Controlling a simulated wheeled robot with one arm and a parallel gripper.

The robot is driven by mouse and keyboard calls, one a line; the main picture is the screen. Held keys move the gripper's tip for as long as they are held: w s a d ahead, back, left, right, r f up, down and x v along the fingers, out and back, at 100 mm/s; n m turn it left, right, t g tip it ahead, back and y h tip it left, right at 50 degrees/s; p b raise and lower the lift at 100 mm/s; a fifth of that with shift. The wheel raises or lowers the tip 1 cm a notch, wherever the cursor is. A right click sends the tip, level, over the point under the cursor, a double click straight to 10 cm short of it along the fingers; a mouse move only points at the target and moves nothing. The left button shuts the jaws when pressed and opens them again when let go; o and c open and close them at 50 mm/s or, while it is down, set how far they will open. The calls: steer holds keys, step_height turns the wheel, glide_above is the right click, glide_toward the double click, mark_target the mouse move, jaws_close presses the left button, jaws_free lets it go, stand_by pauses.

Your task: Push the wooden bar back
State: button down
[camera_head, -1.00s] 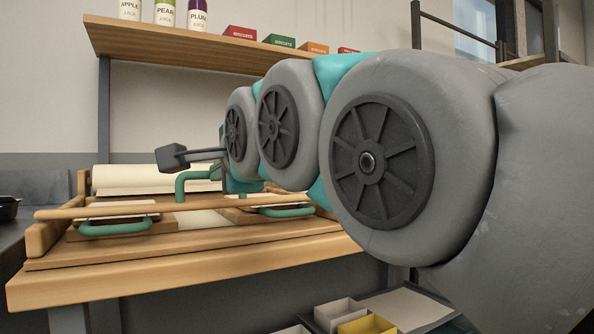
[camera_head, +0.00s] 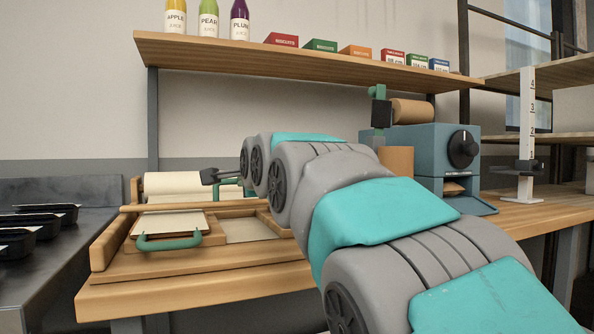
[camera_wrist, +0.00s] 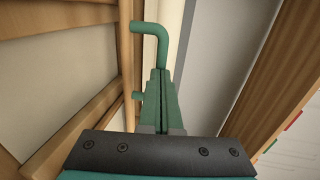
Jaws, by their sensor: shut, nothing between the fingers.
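The wooden bar (camera_head: 165,206) lies across the wooden press bench (camera_head: 200,270), in front of a white roll. In the wrist view the bar (camera_wrist: 127,75) runs up the left of centre, with a green handle (camera_wrist: 150,27) fixed to it. My gripper (camera_wrist: 158,80) is shut and empty, beside the bar on its handle side. Its fingers overlap part of the handle in the picture; I cannot tell whether they touch. In the head view my arm hides the bar's right part and most of the gripper.
A wooden tray with a sheet and green handle (camera_head: 170,242) lies in front of the bar. The white roll (camera_head: 180,184) is behind it. A blue machine (camera_head: 430,155) stands right, black trays (camera_head: 40,215) left. A shelf (camera_head: 300,58) with bottles and boxes hangs above.

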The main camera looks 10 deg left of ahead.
steer(key=p+x, duration=0.1)
steer(key=x, duration=0.2)
steer(key=r+p+x, duration=0.1)
steer(key=p+x, duration=0.1)
steer(key=x, duration=0.1)
steer(key=r+p+x, duration=0.1)
steer(key=p+x, duration=0.1)
steer(key=x, duration=0.1)
steer(key=shift+w+a, duration=0.25)
steer(key=shift+w, duration=0.3)
steer(key=shift+f, duration=0.1)
steer(key=shift+f, duration=0.1)
